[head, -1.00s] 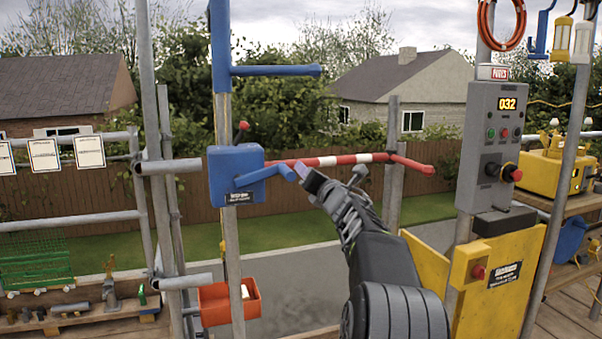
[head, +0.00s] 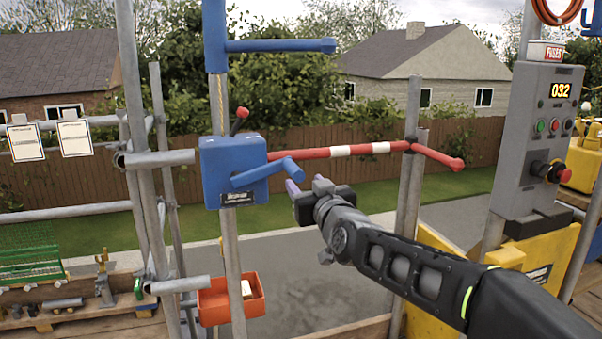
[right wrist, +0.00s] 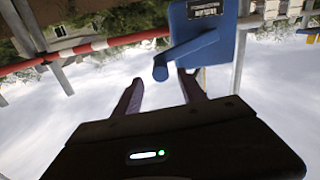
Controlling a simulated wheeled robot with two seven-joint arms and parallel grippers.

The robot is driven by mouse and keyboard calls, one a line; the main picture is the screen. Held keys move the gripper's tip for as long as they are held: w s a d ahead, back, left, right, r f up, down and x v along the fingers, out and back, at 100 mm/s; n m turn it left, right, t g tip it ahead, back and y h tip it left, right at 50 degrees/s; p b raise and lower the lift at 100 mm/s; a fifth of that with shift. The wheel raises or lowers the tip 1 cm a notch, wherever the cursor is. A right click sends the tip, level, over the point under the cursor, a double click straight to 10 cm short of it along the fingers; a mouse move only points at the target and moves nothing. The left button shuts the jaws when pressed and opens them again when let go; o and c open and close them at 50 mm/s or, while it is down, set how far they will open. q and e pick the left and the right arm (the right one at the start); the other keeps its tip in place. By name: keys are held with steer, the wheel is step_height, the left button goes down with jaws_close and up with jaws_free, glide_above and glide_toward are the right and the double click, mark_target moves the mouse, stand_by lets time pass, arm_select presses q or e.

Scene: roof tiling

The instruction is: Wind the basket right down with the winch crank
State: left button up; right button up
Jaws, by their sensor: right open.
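The blue winch box (head: 222,150) is fixed to a grey upright pole. Its blue crank (head: 262,174) points right and slightly up, and it also shows in the right wrist view (right wrist: 190,48). The orange-red basket (head: 232,304) hangs low beside the pole with a pale item in it. My right gripper (head: 304,188) is open and empty, just right of and below the crank's end. In the right wrist view, the crank's end lies just beyond and between the spread fingers (right wrist: 158,82); contact cannot be told. My left gripper is out of view.
A red-and-white barrier bar (head: 345,151) runs right from behind the winch. A grey control box (head: 537,135) reading 032 and a yellow panel (head: 552,250) stand at right. Scaffold poles (head: 150,160) stand left of the winch.

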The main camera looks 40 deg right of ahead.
mark_target(296, 173)
steer(key=shift+w, duration=0.1)
steer(key=x, duration=0.7)
steer(key=shift+w+d, duration=0.15)
steer(key=shift+w, duration=0.15)
jaws_close()
stand_by(0.4)
stand_by(0.9)
